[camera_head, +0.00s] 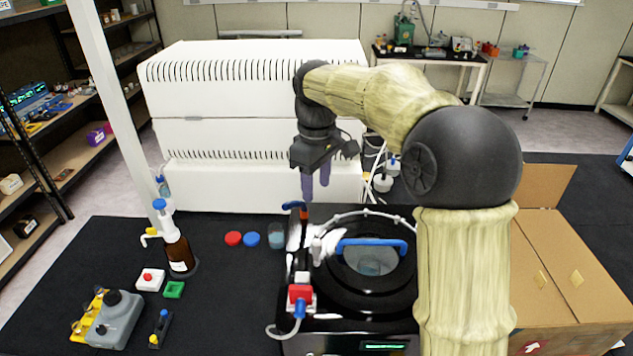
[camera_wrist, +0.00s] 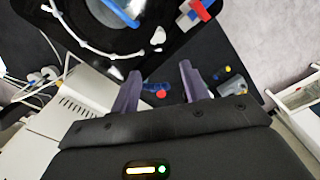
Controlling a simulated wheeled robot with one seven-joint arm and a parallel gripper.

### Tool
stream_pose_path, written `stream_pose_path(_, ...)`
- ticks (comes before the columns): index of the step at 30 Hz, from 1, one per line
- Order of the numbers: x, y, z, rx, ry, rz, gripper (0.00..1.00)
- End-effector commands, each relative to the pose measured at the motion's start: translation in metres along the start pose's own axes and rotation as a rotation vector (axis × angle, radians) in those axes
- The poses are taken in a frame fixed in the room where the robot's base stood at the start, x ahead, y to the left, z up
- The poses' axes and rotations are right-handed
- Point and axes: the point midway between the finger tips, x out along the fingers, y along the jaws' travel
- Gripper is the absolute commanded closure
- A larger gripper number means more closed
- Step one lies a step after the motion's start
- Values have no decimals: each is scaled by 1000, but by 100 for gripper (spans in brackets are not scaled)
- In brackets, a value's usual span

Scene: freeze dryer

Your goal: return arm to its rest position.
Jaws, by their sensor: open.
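My gripper (camera_head: 316,184) hangs from my bent arm above the back left of the freeze dryer (camera_head: 400,322), pointing down. In the wrist view its two purple-grey fingers (camera_wrist: 158,88) are apart, with nothing between them. The freeze dryer is black with a round clear lid that has a blue handle (camera_head: 372,244). A red and blue valve (camera_head: 300,297) sits at its front left. Near the fingertips in the head view is a small blue and red part (camera_head: 297,206); I cannot tell whether they touch. My arm hides the dryer's right side.
A large white vented unit (camera_head: 250,125) stands behind the table. Left on the black bench (camera_head: 228,290) are a brown bottle (camera_head: 178,250), red cap (camera_head: 233,239), blue cap (camera_head: 250,240) and grey device (camera_head: 115,322). An open cardboard box (camera_head: 560,270) stands right. A white post (camera_head: 110,85) rises left.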

Motion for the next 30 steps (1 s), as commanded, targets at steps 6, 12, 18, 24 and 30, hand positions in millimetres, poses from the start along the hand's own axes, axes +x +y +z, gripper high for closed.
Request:
stream_pose_path(6, 8, 0, 7, 30, 2, 6, 55)
stream_pose_path(12, 39, -1, 38, 175, 23, 32, 55)
stream_pose_path(18, 79, -7, 86, 377, 63, 60, 55)
stream_pose_path(24, 116, -22, 139, 589, 110, 83, 55)
stream_pose_path(30, 150, -47, 194, 810, 165, 101, 55)
